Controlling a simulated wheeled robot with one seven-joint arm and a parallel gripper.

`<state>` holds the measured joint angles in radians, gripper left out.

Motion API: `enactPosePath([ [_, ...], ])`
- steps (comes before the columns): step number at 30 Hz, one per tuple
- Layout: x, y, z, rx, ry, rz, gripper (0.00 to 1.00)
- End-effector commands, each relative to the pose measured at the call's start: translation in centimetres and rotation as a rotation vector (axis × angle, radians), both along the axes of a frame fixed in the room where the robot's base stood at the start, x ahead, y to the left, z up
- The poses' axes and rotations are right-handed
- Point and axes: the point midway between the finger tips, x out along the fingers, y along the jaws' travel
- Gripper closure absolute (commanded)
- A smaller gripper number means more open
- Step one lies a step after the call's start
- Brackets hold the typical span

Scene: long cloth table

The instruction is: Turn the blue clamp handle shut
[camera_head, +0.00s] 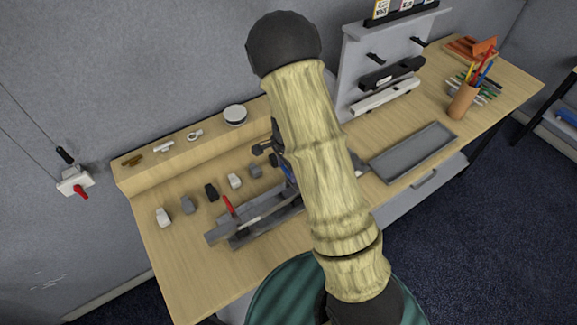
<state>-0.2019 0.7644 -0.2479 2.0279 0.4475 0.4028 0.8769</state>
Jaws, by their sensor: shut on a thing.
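A grey metal vise-like fixture (262,222) lies on the wooden table, with a red handle (228,205) standing up at its left end. A small blue part (287,170) shows at the left edge of my arm, above the fixture; it may be the blue clamp handle, but most of it is hidden. Dark parts (265,148) stick out beside it, and I cannot tell what they belong to. My large wood-patterned arm crosses the middle of the view and covers this spot. My gripper cannot be made out, and neither can its contact with the handle.
Several small grey, white and black blocks (211,192) stand left of the fixture. A raised ledge (150,176) at the back holds small parts and a round tin (235,114). Right of my arm are an empty grey tray (412,152), a panel (383,40) and a pen cup (461,101).

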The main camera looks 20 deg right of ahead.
Motion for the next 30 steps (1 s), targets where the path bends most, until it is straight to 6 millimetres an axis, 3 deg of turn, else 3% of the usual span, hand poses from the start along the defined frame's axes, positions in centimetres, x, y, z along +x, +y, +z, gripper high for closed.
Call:
enactPosePath([
  [3,0.3,0.1,0.2,0.001,-0.008,-0.002,0.68],
  [4,0.3,0.1,0.2,0.001,-0.008,-0.002,0.44],
  [7,0.2,0.1,0.1,0.001,-0.007,-0.001,0.24],
  [20,0.1,0.2,0.7,0.0,-0.004,0.004,0.24],
  [30,0.3,0.1,6.3,0.001,-0.009,0.003,0.24],
])
